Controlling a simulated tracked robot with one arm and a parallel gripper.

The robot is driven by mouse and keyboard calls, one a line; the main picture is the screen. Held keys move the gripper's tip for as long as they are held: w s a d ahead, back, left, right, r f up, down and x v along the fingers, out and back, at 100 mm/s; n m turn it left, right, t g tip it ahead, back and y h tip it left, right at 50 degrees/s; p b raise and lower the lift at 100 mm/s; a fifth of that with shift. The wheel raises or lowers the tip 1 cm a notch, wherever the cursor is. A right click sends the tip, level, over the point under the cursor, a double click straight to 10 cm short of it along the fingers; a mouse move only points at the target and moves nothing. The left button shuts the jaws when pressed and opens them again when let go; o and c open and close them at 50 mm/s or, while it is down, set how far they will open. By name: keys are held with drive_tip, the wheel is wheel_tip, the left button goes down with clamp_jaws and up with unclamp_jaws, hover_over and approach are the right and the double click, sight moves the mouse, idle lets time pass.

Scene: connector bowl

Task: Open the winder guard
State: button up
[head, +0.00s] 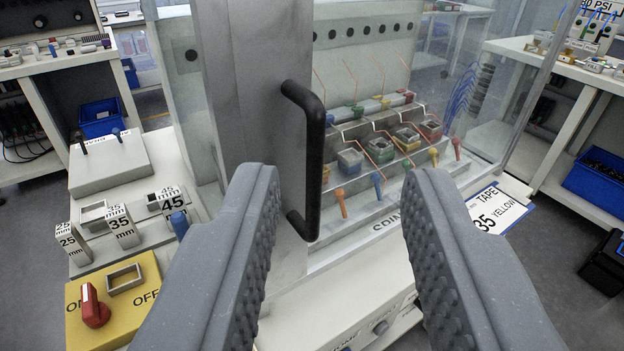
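The winder guard (258,110) is a tall grey metal panel with clear sheeting, standing over the front left part of the winder. Its black bar handle (315,150) is upright on the panel's right side. My gripper (335,190) is open, with its two ribbed grey fingers to either side of the lower handle in the picture. The fingers do not appear to touch the handle, and nothing is between them that they grip. Behind clear sheeting at the right, the winder (395,150) shows several coloured blocks, pegs and orange wires. The left finger hides part of the panel's bottom.
A yellow panel (140,300) with a red switch (94,306) is at lower left, near blocks marked 25, 35 and 45 mm.

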drive_tip(key=p, duration=0.2)
approach(313, 187)
drive_tip(key=shift+t+y, duration=0.3)
drive_tip(key=shift+w+d+f+p, duration=0.1)
drive_tip(key=shift+w+p, duration=0.1)
drive_tip(key=shift+w, duration=1.3)
drive_tip(key=shift+w+f+p, duration=0.1)
drive_tip(key=shift+w+p, duration=0.05)
drive_tip(key=shift+w, duration=2)
drive_tip(key=shift+w+r, duration=0.1)
drive_tip(key=shift+w, duration=1.75)
